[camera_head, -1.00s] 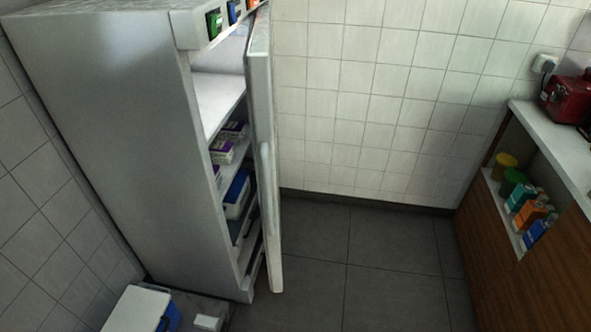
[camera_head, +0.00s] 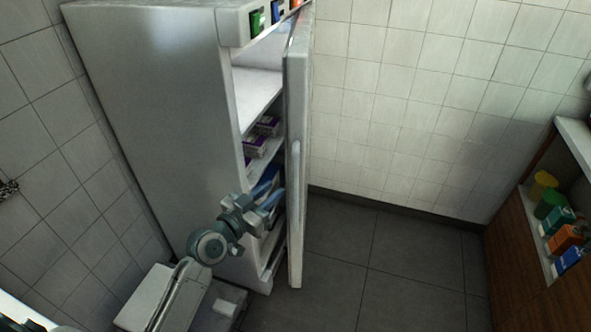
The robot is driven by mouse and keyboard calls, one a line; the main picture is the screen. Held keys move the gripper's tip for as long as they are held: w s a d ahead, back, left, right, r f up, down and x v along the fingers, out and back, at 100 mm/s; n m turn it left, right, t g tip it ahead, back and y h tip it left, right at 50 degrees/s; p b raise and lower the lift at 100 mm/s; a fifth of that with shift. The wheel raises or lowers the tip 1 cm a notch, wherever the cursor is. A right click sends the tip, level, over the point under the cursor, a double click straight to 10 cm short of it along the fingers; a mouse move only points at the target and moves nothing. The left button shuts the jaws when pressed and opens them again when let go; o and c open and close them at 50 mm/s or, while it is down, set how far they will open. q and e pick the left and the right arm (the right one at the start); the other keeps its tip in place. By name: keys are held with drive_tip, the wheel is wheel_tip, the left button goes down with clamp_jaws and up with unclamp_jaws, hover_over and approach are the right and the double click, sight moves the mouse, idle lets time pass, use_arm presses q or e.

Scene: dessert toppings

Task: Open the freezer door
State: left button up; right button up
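The freezer (camera_head: 150,110) is a tall pale grey cabinet at the left. Its door (camera_head: 297,120) stands partly open, with a gap that shows the shelves inside. A long upright handle (camera_head: 295,190) is on the door's outer side. My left gripper (camera_head: 275,196) is at the gap, by the inner side of the door at mid-lower height. Its two fingers look spread, with nothing seen between them. I cannot tell whether they touch the door. My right gripper is not in view.
Purple-and-white boxes (camera_head: 262,137) are on a shelf inside. The grey floor (camera_head: 400,270) right of the door is clear. A wooden counter (camera_head: 535,270) with small containers stands far right.

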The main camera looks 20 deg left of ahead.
sight(293, 173)
use_arm(q)
drive_tip(key=p+x, duration=0.2)
drive_tip(key=x, duration=0.7)
drive_tip(key=shift+w+d, duration=0.1)
drive_tip(key=shift+w, duration=0.15)
drive_tip(key=shift+w+d, duration=0.15)
drive_tip(key=shift+w, duration=0.25)
clamp_jaws()
